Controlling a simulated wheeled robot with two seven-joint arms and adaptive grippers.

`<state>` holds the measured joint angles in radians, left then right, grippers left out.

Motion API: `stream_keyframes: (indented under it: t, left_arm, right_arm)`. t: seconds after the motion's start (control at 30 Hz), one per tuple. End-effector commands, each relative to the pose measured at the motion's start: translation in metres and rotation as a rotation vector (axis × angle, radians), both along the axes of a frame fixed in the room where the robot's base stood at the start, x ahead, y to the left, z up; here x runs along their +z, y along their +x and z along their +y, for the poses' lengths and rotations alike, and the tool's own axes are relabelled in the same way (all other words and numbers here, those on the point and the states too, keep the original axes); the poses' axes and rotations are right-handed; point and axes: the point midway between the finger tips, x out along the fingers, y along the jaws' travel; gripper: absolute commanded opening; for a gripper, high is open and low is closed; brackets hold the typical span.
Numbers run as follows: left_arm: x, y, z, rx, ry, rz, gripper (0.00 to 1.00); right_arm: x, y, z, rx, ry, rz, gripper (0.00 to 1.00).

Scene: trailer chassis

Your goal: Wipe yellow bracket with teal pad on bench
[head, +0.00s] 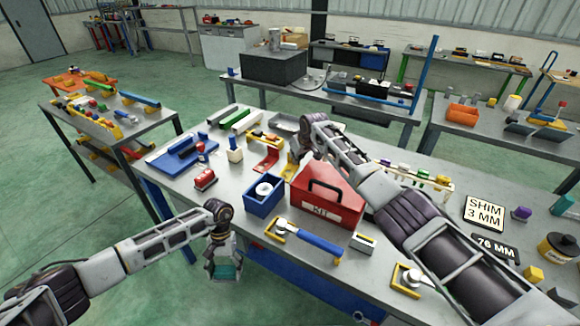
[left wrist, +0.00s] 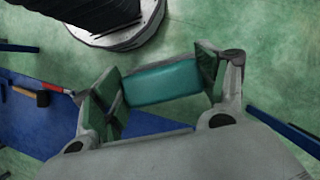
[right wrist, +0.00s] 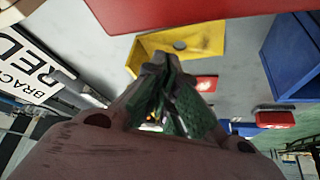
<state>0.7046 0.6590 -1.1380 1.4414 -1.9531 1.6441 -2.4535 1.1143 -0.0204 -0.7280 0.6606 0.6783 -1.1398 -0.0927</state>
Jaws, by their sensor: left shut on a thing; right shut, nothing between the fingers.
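The teal pad (left wrist: 162,83) is clamped between the two fingers of my left gripper (head: 223,266). In the head view the pad (head: 226,272) hangs low, off the near-left edge of the bench (head: 200,215), over the floor side. The yellow bracket (right wrist: 205,40) stands on the bench behind the red kit box; in the head view only part of it (head: 291,170) shows. My right gripper (right wrist: 163,65) is shut and empty, its tips at the bracket's edge in the right wrist view. I cannot tell whether they touch it. In the head view its fingers are mostly hidden.
The red kit box (head: 325,193) stands close in front of the yellow bracket. A red bracket (head: 267,160) and a blue bin (head: 264,196) are nearby. A blue-handled tool (head: 315,238) lies at the front. Several small parts crowd the bench.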

Motion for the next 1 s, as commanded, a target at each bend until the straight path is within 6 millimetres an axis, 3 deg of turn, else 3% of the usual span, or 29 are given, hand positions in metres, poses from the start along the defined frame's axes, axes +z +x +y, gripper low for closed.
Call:
stream_keyframes:
  t: [0.5,1.0]
  left_arm:
    - [0.024,0.0,0.0,0.0,0.0,0.0,0.54]
    - [0.024,0.0,0.0,0.0,0.0,0.0,0.54]
  right_arm:
    - [0.026,0.0,0.0,0.0,-0.001,-0.001,0.0]
    - [0.026,0.0,0.0,0.001,0.0,0.0,0.0]
